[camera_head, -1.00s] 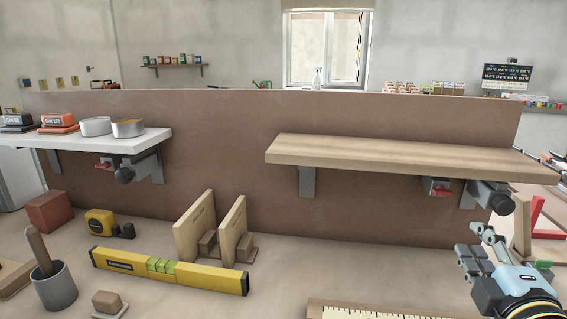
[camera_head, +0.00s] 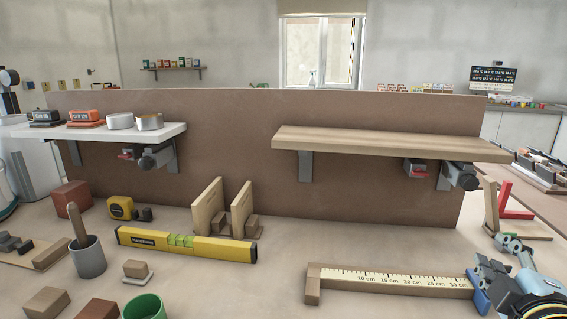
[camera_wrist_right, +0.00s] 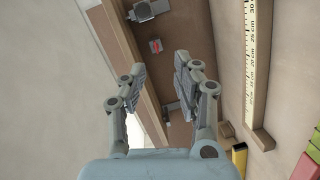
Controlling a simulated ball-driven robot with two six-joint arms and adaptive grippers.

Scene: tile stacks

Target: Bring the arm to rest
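My right gripper (camera_head: 492,256) is at the lower right of the head view, over the right part of the bench. In the right wrist view my right gripper (camera_wrist_right: 158,75) has its two grey fingers spread apart, with nothing between them. Beyond the fingers, the underside area of the wooden shelf (camera_wrist_right: 118,45) and a grey clamp (camera_wrist_right: 150,10) show. My left gripper is not in view.
A wooden ruler (camera_head: 390,281) lies just left of the right gripper. The wooden shelf (camera_head: 380,142) and its clamp (camera_head: 462,175) are above it. A red square (camera_head: 506,200) stands behind it. A yellow level (camera_head: 185,244) and wooden bookends (camera_head: 207,207) lie farther left.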

